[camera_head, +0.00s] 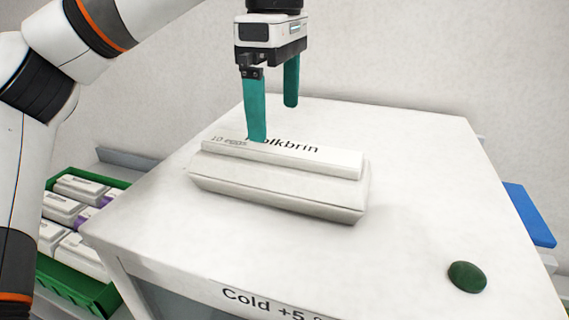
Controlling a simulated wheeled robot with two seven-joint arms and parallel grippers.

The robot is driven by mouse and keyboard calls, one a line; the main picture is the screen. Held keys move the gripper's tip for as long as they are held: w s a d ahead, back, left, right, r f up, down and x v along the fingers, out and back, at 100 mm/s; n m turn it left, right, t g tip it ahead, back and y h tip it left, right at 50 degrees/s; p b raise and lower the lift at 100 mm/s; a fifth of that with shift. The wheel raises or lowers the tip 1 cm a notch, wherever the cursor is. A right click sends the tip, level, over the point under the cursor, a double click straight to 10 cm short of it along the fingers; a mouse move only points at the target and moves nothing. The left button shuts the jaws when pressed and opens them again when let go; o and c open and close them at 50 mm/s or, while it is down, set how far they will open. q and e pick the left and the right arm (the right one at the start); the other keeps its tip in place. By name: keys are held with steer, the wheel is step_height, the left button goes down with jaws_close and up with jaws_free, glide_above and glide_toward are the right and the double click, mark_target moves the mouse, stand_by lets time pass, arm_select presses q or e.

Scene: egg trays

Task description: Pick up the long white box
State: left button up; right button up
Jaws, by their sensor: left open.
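The long white box (275,185) is an egg carton with "10 eggs" and "olkbrin" lettering in view on its upper face. It lies flat on the white cabinet top (420,140), slightly slanted, its right end nearer to me. My left gripper (274,122) points down from above, with two teal fingers spread apart. The nearer finger overlaps the carton's back upper edge and hides part of the lettering; I cannot tell whether it touches. The other finger appears farther back and higher in the picture. My right gripper is not in view.
A green crate (88,282) with several white cartons stands lower at the left. A dark green round object (467,277) sits near the cabinet's front right. A blue item (530,215) is beyond the right edge. The top around the carton is clear.

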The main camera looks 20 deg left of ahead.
mark_target(280, 146)
arm_select(q)
steer(key=f, duration=0.3)
steer(key=shift+s, duration=0.35)
steer(key=shift+w+f, duration=0.1)
steer(key=shift+f, duration=0.25)
steer(key=shift+w+f, duration=0.25)
steer(key=shift+f, duration=0.2)
steer(key=f, duration=0.2)
steer(key=f+p, duration=0.1)
steer(key=f, duration=0.1)
steer(key=shift+s+d, duration=0.1)
steer(key=shift+d, duration=0.1)
steer(key=shift+f, duration=0.35)
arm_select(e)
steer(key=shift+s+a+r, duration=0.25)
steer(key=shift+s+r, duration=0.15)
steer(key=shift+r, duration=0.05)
arm_select(q)
steer(key=shift+c, duration=1.4)
steer(key=shift+r, duration=0.1)
steer(key=c, duration=0.9)
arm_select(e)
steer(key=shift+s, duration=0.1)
